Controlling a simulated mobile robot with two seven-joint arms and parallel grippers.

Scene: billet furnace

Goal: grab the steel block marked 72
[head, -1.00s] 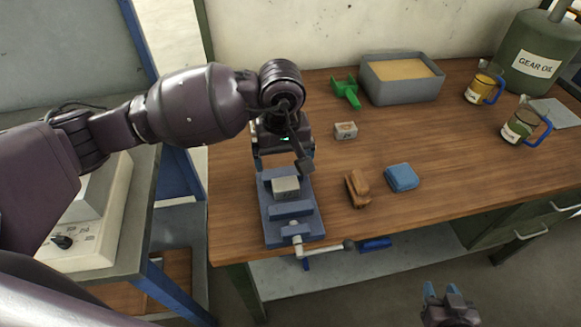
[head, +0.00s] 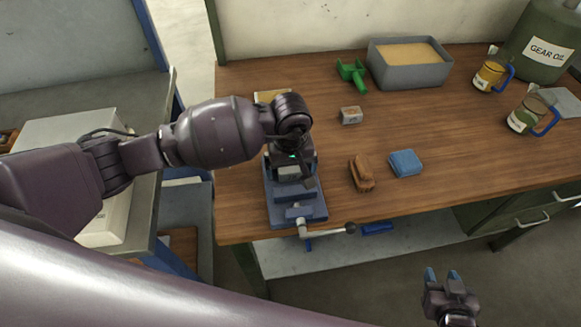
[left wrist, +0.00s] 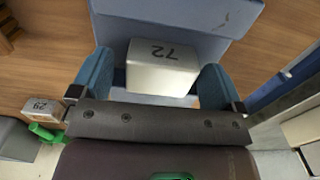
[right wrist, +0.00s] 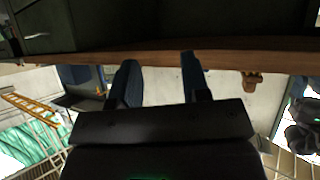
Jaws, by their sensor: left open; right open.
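The steel block marked 72 (left wrist: 162,66) sits on the blue vise, between the open fingers of my left gripper (left wrist: 160,85). A gap shows on each side of the block, and its mark reads upside down in the left wrist view. In the head view the block (head: 289,172) is partly hidden under my left gripper (head: 290,165). The blue vise (head: 298,210) stands at the front edge of the wooden bench. My right gripper (head: 446,278) is open and empty, low in front of the bench; it also shows in the right wrist view (right wrist: 155,75).
Another block (head: 351,115), marked 29 in the left wrist view (left wrist: 42,108), lies on the bench (head: 440,150). A brown brush (head: 362,173), a blue cloth (head: 406,163), a green scoop (head: 352,73) and a sand tray (head: 410,70) lie around. The vise handle (head: 330,229) sticks out in front.

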